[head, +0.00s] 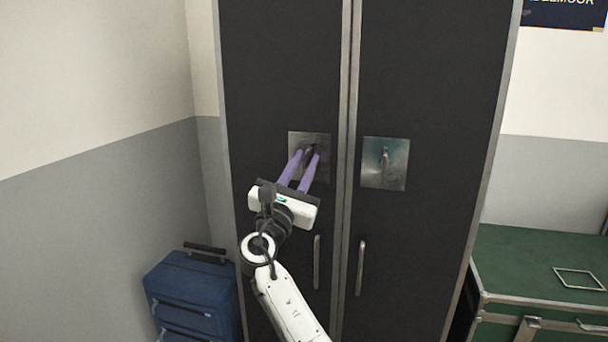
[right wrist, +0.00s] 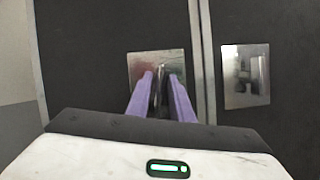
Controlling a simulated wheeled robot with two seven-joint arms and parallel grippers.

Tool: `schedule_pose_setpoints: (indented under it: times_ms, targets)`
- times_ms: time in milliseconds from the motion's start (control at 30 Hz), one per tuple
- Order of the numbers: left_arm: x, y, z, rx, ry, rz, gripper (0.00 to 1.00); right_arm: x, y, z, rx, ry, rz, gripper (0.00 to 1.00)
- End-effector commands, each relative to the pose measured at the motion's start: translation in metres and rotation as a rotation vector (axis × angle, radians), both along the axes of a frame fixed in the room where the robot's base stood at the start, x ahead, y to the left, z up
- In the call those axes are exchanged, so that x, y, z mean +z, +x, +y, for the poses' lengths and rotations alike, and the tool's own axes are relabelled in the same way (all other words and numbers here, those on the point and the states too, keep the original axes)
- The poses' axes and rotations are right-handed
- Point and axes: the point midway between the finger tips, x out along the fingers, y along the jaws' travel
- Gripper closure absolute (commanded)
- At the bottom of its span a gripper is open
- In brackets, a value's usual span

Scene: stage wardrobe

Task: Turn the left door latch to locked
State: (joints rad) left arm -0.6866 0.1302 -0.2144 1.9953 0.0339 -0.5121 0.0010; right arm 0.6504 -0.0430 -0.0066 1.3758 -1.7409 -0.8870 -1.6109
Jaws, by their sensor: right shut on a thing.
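The left door latch is a dark knob (right wrist: 161,74) on a square metal plate (head: 322,141) on the left door (head: 275,60) of a tall black wardrobe. My right gripper (head: 308,152) has purple fingers and is at this latch, shut on its dark lever. In the right wrist view the lever stands about upright between the fingertips (right wrist: 161,78). The fingers hide part of it, and I cannot tell whether it is locked. The right door's latch (head: 385,156) sits apart on its own plate, its lever about upright. My left gripper is not in view.
Two vertical handles, the left one (head: 317,262) and the right one (head: 360,267), sit below the plates. A blue suitcase (head: 190,290) stands at the lower left. A green case (head: 530,265) with metal edges stands at the right.

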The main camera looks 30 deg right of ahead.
Motion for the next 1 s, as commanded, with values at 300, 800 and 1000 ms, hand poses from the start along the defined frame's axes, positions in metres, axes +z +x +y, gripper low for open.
schedule_pose_setpoints:
  times_ms: [300, 800, 1000]
  targets:
    - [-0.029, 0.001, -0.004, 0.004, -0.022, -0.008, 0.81, -0.004, 0.001, 0.001, 0.0, 0.194, -0.229, 1.0]
    - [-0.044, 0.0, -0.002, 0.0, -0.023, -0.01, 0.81, 0.0, 0.001, 0.001, 0.0, 0.504, -0.587, 1.0]
    - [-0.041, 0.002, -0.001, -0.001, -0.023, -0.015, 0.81, 0.001, 0.001, 0.001, -0.001, 0.625, -0.73, 1.0]
